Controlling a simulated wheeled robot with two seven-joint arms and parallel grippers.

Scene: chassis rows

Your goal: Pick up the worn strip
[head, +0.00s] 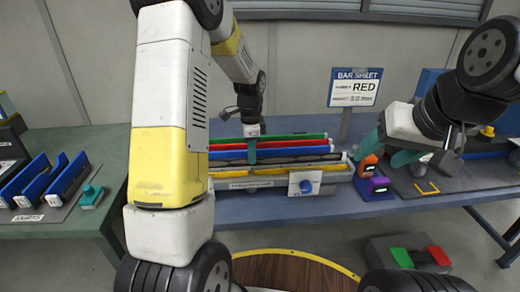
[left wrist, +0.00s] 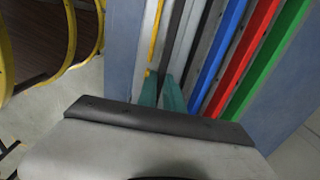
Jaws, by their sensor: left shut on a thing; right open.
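The dark, worn-looking strip (head: 300,159) lies in a row with green, red, blue and yellow strips in the long grey chassis (head: 262,182) on the blue table. It also shows in the left wrist view (left wrist: 173,38), between the yellow strip and the blue strip (left wrist: 219,55). My left gripper (head: 250,152) reaches down into the row, its teal fingertips (left wrist: 164,90) shut on the dark strip. I cannot tell whether the strip is lifted. My right gripper (head: 384,155) is open and empty, right of the chassis.
A "BAR SHEET" sign reading RED (head: 355,88) stands behind. A green table (head: 60,233) with blue holders is at left. A grey box with green and red pads (head: 410,252) is at lower right.

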